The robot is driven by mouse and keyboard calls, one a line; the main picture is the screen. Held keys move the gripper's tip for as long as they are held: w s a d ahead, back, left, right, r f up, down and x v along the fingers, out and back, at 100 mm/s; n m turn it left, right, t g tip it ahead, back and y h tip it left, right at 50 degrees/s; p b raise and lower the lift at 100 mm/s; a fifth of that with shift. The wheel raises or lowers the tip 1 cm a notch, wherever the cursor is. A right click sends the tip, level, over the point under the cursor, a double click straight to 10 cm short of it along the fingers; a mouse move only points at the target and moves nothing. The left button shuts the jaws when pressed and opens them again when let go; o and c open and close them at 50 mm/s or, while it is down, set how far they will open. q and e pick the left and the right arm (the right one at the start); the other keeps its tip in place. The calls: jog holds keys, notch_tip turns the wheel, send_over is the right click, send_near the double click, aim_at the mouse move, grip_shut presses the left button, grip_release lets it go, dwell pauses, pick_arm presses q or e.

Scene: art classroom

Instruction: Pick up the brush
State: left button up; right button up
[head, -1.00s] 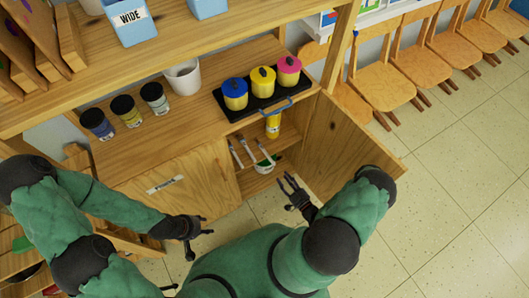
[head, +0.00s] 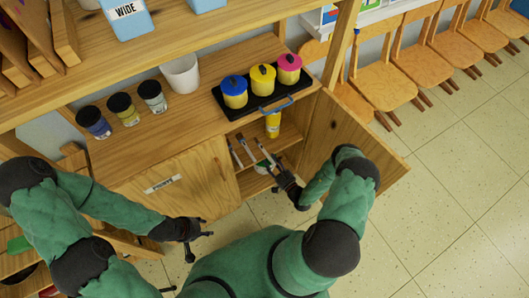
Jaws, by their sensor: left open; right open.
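Several brushes lie side by side on the shelf inside the open cabinet. One brush (head: 246,149) with a light handle is in the middle and another brush (head: 235,156) is at the left. My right gripper (head: 274,169) is open at the cabinet opening, over the near right end of the brushes, and covers part of the rightmost one. I cannot tell whether it touches a brush. My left gripper (head: 201,233) is open and empty in front of the closed cabinet door, low and to the left.
The open door (head: 350,135) stands right of my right arm. A yellow bottle (head: 273,124) stands inside the cabinet. A black tray (head: 262,107) with lidded pots, several dark-lidded jars and a white cup (head: 181,74) are on top. The closed door (head: 180,185) is at left.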

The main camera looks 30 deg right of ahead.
grip_shut()
dwell(0.3)
